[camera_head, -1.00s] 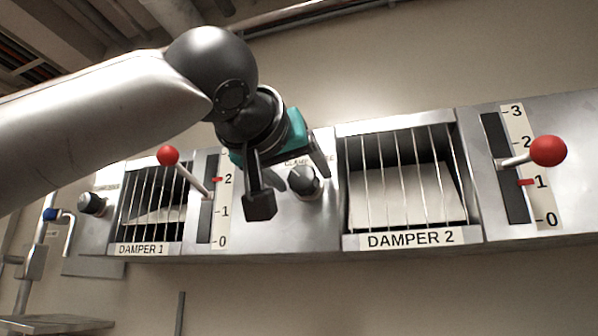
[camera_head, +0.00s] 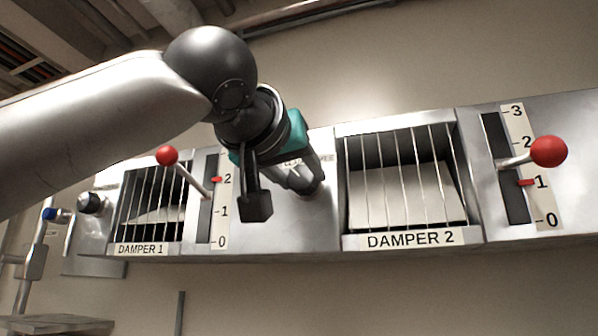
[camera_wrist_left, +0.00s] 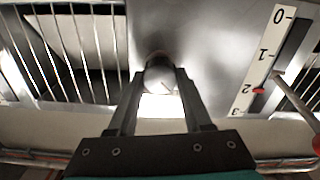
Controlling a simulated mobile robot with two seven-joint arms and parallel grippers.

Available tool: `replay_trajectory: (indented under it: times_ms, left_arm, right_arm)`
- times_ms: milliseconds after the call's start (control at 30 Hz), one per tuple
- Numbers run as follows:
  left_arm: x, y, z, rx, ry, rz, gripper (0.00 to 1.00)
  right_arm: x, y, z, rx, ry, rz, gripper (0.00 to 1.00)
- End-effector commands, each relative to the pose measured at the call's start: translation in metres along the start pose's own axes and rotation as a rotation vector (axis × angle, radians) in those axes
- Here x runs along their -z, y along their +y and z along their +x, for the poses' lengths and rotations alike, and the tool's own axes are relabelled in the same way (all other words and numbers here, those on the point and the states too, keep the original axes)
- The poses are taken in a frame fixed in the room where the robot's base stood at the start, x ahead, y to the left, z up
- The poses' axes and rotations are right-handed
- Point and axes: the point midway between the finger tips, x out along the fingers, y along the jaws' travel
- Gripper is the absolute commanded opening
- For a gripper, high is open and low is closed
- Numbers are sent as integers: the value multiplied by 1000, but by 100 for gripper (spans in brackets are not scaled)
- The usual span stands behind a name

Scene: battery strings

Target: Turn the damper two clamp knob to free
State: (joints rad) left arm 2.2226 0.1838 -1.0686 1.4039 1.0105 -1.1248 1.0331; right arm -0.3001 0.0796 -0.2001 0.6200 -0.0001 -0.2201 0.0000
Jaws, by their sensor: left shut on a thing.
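The damper two clamp knob (camera_wrist_left: 160,74) is a round dark knob on the panel left of the DAMPER 2 grille (camera_head: 402,180). In the left wrist view it sits between the two fingertips of my left gripper (camera_wrist_left: 161,84). In the head view my left gripper (camera_head: 300,187) is at the panel and its fingers mostly hide the knob. The gripper is shut on the knob. The label above the knob is partly covered, so I cannot read the knob's setting. My right gripper is not in view.
The damper two lever with a red ball (camera_head: 548,151) stands out at the right. Another red-ball lever (camera_head: 167,155) stands left of my gripper, beside the DAMPER 1 grille (camera_head: 152,215). A second knob (camera_head: 91,203) is at the far left.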

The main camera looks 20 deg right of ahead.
Motion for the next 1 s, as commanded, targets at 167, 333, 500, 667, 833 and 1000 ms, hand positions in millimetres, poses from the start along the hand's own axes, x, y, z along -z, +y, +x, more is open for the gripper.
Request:
replay_trajectory:
  times_ms: [167,333,500,667,833,1000]
  left_arm:
    - [1,0,0,0,0,98,0]
    - [2,1,0,-1,0,241,0]
    - [2,2,0,0,1,403,0]
    - [2,2,0,0,2,556,0]
    - [2,2,0,1,2,718,0]
    - [2,3,0,0,3,879,0]
  right_arm:
    - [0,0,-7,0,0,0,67]
    - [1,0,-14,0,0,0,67]
    - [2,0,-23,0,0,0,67]
    - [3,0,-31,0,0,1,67]
    - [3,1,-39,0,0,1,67]
    - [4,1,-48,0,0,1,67]
